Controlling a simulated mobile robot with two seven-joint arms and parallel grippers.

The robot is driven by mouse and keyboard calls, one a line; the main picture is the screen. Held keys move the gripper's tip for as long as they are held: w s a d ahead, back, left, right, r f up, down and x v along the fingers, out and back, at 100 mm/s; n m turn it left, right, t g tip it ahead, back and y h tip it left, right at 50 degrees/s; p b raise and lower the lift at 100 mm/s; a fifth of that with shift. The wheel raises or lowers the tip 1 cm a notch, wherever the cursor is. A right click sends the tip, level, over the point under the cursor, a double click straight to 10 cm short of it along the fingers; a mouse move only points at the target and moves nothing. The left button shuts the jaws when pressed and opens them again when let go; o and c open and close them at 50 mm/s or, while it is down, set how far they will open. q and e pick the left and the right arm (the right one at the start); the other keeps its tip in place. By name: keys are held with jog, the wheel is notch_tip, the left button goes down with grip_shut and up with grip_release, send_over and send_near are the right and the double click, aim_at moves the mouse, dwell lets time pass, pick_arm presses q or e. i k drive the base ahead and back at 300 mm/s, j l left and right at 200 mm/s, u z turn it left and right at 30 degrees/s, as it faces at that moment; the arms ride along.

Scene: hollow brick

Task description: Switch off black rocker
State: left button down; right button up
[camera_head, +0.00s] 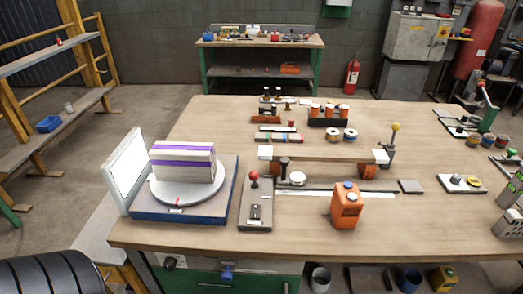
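A grey control plate (250,224) lies near the front edge of the wooden workbench, just right of the turntable. It carries a red-ball lever (254,177) at its far end and a small black switch (256,211) nearer the front, which looks like the black rocker. The switch is too small to tell which side is pressed. Neither of my grippers is in view, so nothing is touching the plate.
A blue-based turntable (185,216) with a purple-striped block (183,161) and an upright white panel (127,172) stands left of the plate. An orange container (346,208) stands to its right. A raised wooden bar (324,155) lies behind. Bench between plate and container is mostly clear.

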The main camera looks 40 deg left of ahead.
aim_at(256, 214)
jog(key=u, duration=1.2)
